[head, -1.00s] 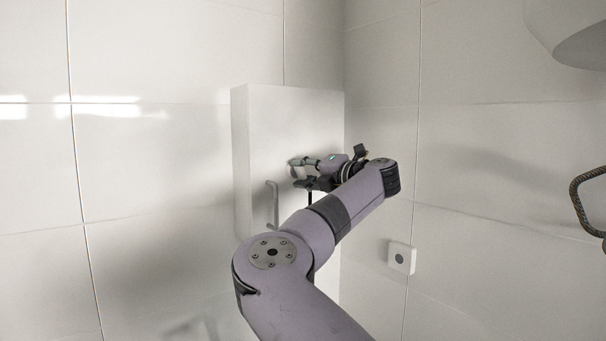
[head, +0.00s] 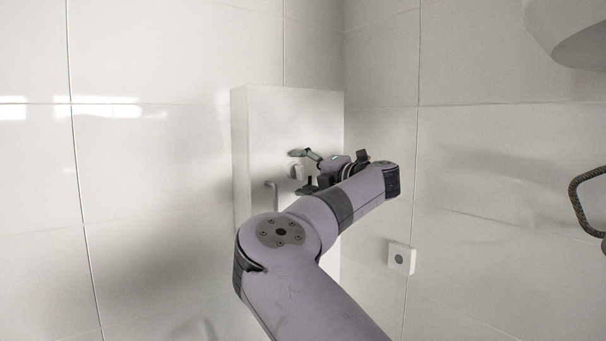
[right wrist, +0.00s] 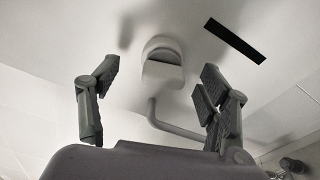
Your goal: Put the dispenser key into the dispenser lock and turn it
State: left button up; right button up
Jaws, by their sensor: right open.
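The white box-shaped dispenser (head: 262,130) is on the tiled wall. A small pale piece with a rounded head (head: 297,172) sticks out of its front face; it also shows in the right wrist view (right wrist: 162,70). It looks like the dispenser key at the lock, but I cannot tell key and lock apart, nor how far it is turned. My right gripper (head: 302,171) is open in front of that face, its fingers apart on either side of the piece; they also show in the right wrist view (right wrist: 158,80). My left gripper is out of view.
A bent grey lever (head: 273,203) hangs on the dispenser front, close below the piece. A dark slot (right wrist: 235,41) is in the dispenser face. A small white wall plate (head: 402,258) is lower right.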

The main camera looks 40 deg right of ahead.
jog(key=shift+s, duration=0.45)
jog(key=shift+s+a+b, duration=0.2)
jog(key=shift+s+b, duration=0.25)
jog(key=shift+s, duration=0.85)
jog(key=shift+s+a+b, duration=0.15)
jog(key=shift+s+b, duration=0.3)
jog(key=shift+s, duration=0.8)
